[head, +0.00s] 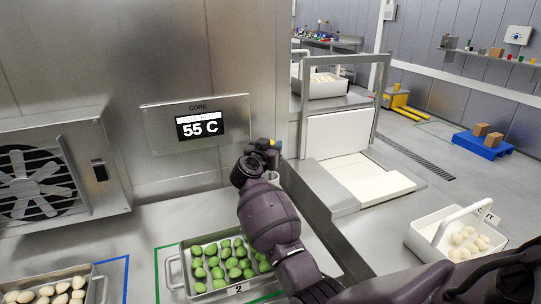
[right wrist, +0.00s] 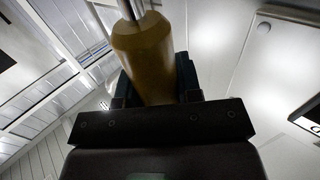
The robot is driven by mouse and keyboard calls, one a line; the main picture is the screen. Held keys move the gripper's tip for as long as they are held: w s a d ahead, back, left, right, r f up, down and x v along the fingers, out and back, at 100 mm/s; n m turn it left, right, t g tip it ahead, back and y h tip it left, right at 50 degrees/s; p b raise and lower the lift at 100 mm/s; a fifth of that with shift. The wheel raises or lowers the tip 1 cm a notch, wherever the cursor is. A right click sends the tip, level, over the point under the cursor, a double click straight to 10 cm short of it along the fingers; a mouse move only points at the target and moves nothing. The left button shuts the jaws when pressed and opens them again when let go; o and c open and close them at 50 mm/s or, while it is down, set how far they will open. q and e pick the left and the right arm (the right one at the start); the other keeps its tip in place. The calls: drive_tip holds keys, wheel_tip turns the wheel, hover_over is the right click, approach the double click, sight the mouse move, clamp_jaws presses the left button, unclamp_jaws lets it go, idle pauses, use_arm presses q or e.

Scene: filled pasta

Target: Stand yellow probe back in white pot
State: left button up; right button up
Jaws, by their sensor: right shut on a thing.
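The yellow probe (right wrist: 143,52) is held in my right gripper (right wrist: 155,82). In the right wrist view its thick yellow handle sits between the fingers, and a thin metal shaft extends from it toward the top edge. In the head view my right gripper (head: 263,150) is above the counter by the steel wall, right of the display, with a little yellow of the probe showing. A small pale shape, seemingly the white pot (head: 273,177), shows just below the gripper, mostly hidden by my arm. Whether the probe touches it cannot be told. My left gripper is not in view.
A tray of green filled pasta (head: 169,272) lies inside a green outline, partly behind my arm. A tray of pale pasta (head: 98,290) is at lower left. The wall display (head: 197,125) reads 55 C. A white-handled crate (head: 424,243) stands at right.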

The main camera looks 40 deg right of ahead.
drive_tip(key=shift+f, duration=1.05)
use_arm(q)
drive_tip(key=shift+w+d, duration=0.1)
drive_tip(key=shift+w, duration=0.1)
use_arm(e)
drive_tip(key=o, duration=0.6)
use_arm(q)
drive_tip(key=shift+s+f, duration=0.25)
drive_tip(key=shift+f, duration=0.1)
use_arm(e)
drive_tip(key=o, duration=0.3)
drive_tip(key=shift+o, duration=0.2)
